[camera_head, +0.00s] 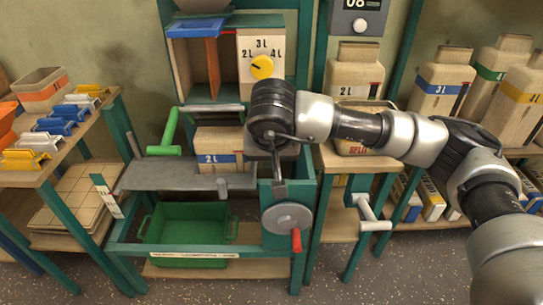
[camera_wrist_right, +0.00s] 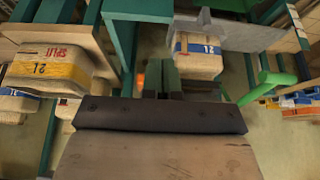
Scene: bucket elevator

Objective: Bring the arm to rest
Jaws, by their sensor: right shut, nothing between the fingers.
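My right arm comes in from the right. Its wrist is above the green frame of the machine, in front of the dial panel and to the right of the 2L bag (camera_head: 221,158). My right gripper (camera_head: 279,180) points down, shut and empty, above the grey crank wheel (camera_head: 287,218) with its red handle (camera_head: 296,240). I cannot tell whether the fingertips touch the frame. The 2L bag also shows upside down in the right wrist view (camera_wrist_right: 199,55). My left gripper is in neither view.
A yellow dial (camera_head: 262,67) is on the panel behind my wrist. A green lever (camera_head: 169,130) stands left, above the green bin (camera_head: 186,228). A SPLIT bag (camera_head: 354,145) and a grey handle (camera_head: 374,213) are to the right. A side table (camera_head: 62,167) holds coloured clips.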

